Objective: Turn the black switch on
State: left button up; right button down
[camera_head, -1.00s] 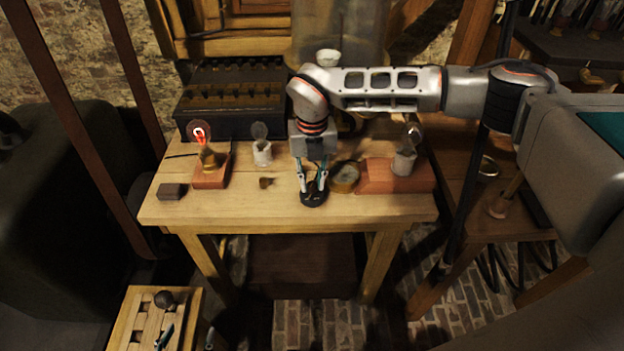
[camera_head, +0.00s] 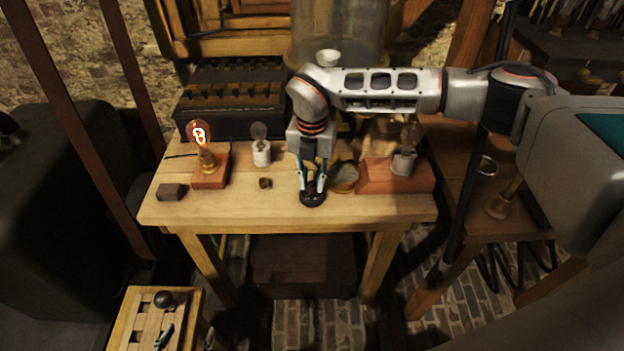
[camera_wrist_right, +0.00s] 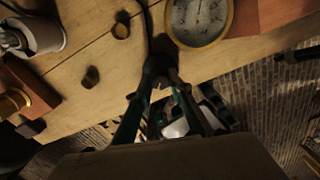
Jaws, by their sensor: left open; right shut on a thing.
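The black switch (camera_head: 312,200) is a small round black piece near the front edge of the wooden table, right of its middle. My right gripper (camera_head: 313,185) points down over it, its fingertips at the switch and shut on it. In the right wrist view the dark switch (camera_wrist_right: 158,68) shows beyond the gripper fingers (camera_wrist_right: 160,92), which partly hide it. I cannot make out its lever position. My left gripper (camera_head: 187,339) shows only as fingertips at the bottom left, open and apart, above a slotted wooden piece.
A glowing bulb stands on a red block (camera_head: 211,170) at the left. An unlit bulb (camera_head: 261,151) is at the middle and another red block (camera_head: 385,178) with a bulb at the right. A round brass gauge (camera_head: 345,178) is close beside the switch. A dark battery box (camera_head: 232,105) stands behind.

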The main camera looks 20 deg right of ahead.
aim_at(312, 183)
jog(key=c, duration=1.8)
grip_release()
notch_tip(312, 183, up, 12)
